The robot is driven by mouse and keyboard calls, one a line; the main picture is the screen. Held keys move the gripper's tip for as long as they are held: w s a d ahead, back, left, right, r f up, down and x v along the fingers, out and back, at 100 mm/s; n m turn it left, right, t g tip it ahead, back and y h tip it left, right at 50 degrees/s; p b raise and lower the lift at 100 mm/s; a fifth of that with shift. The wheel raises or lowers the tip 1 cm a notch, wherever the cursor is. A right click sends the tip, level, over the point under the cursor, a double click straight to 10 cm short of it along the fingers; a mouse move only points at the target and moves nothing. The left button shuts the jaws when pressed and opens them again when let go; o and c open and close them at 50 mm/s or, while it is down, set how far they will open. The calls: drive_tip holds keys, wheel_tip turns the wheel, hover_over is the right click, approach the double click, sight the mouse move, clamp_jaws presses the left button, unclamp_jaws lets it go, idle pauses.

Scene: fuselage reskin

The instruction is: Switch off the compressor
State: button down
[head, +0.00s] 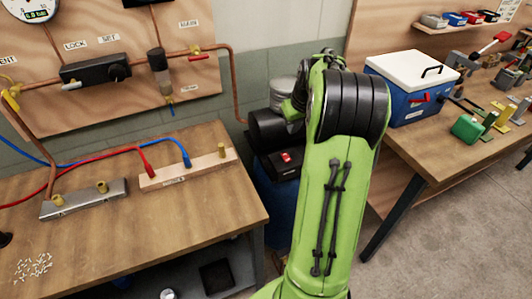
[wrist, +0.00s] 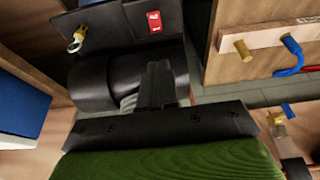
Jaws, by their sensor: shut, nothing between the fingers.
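The compressor stands between the two benches, partly hidden by my arm. In the head view it has a black cylindrical motor (head: 268,130), a black box (head: 278,170) with a small red switch (head: 286,157), and a blue tank (head: 282,205) below. In the wrist view the red switch (wrist: 154,22) sits on the black box (wrist: 115,28), with the round black motor (wrist: 100,78) nearer. My gripper (wrist: 157,70) is shut and empty, its tips over the motor and apart from the switch in the picture. I cannot tell the switch's position.
The left bench (head: 215,205) carries a wooden block (head: 185,168) with red and blue hoses. A copper pipe (head: 232,85) runs down beside the compressor. The right bench (head: 410,140) holds a blue cooler (head: 395,100). A brass fitting with a ring (wrist: 76,40) is beside the box.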

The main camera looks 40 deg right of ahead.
sight(284, 154)
drive_tip(key=shift+s+d, duration=0.15)
drive_tip(key=b+x, duration=0.1)
drive_tip(key=x, duration=0.6)
drive_tip(key=b+x, duration=0.1)
drive_tip(key=x, duration=0.6)
drive_tip(key=shift+s, duration=0.25)
